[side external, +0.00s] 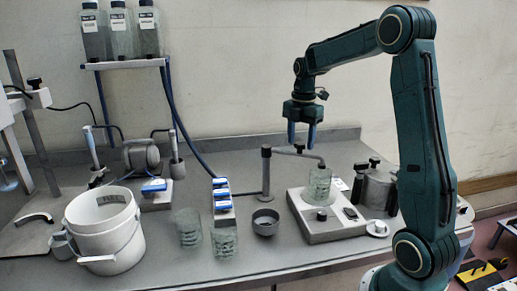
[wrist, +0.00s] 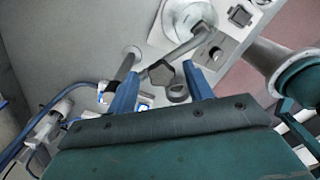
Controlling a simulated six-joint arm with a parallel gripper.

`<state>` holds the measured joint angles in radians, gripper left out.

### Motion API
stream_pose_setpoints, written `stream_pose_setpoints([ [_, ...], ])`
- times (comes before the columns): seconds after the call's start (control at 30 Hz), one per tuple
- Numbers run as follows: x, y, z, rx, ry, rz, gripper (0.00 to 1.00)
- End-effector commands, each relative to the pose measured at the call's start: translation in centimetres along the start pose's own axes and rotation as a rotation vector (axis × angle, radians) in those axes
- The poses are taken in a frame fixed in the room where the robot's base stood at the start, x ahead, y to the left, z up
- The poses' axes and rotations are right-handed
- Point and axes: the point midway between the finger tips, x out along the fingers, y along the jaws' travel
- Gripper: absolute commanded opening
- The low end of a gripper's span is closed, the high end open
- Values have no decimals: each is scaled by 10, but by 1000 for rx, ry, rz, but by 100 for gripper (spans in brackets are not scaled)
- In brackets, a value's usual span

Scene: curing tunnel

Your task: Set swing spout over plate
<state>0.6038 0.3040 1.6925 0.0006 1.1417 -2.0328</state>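The swing spout (side external: 283,152) is a grey tube on an upright post (side external: 266,175), with a dark knob (side external: 299,147) on its arm. Its bent outlet shows at the mouth of a glass beaker (side external: 320,187) on the plate (side external: 312,214) of a pale box with a dark panel. In the wrist view the spout (wrist: 187,47) reaches toward the beaker (wrist: 188,17); I cannot tell if it is centred. My gripper (side external: 302,134) is open and points down, just above the knob. In the wrist view the knob (wrist: 160,72) lies between the fingertips (wrist: 161,86), with no visible contact.
A grey bowl (side external: 265,222) and two glass beakers (side external: 224,243) stand left of the plate. A white bucket (side external: 105,232) is farther left. A metal canister (side external: 374,190) stands close on the right. A bottle shelf (side external: 125,64) rises at the back left.

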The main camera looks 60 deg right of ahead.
Motion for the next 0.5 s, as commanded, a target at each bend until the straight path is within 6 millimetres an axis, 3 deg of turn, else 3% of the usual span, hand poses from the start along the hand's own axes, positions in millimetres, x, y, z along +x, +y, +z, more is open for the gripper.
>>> stream_pose_setpoints([
  [0.27, -1, 0, -1, -1, 1, -2, 51],
  [0.5, -18, 0, 0, -1, 0, 1, 51],
])
